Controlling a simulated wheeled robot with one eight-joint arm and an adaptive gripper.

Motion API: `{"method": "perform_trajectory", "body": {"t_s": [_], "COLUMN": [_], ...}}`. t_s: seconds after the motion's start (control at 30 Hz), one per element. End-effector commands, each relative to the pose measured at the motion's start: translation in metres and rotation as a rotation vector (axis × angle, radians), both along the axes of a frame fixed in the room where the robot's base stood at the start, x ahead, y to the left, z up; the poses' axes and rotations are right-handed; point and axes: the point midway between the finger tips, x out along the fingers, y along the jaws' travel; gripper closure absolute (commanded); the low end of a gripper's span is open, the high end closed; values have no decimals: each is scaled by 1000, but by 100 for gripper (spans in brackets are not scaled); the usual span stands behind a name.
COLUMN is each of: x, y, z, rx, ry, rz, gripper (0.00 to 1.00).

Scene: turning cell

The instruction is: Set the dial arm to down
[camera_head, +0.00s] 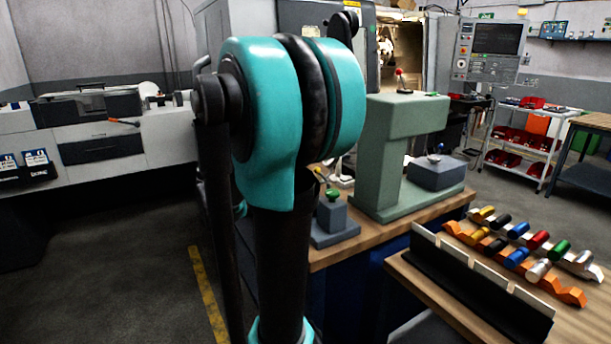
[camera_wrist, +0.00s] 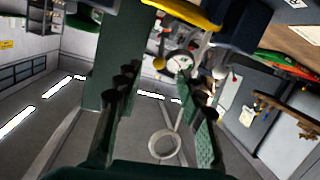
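In the wrist view, a small round dial (camera_wrist: 180,65) with a white face shows beyond my fingertips, with a yellow ball (camera_wrist: 159,63) beside it. The dial arm's setting is too small and cluttered to tell. My gripper (camera_wrist: 160,90) is open, with its two dark fingers well apart and nothing between them. The dial looks apart from the fingers. In the head view, a pale metal piece (camera_head: 341,178) shows partly behind my teal arm; I cannot tell whether it belongs to the dial. My gripper is hidden there.
A green C-shaped press (camera_head: 382,150) stands on the wooden bench, with a grey block (camera_head: 436,173) at its right. A grey fixture with a green knob (camera_head: 333,194) is close to my arm. A rack (camera_head: 480,285) and several coloured cylinders (camera_head: 538,240) occupy the front right bench.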

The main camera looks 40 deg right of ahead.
Motion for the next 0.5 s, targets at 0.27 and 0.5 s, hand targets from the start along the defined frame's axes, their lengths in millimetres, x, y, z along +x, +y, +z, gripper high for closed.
{"method": "perform_trajectory", "body": {"t_s": [0.27,0.5], "x": [0,0], "y": [19,20], "z": [4,4], "rx": [0,0], "ry": [1,0], "rz": [1,-1], "gripper": [61,61]}}
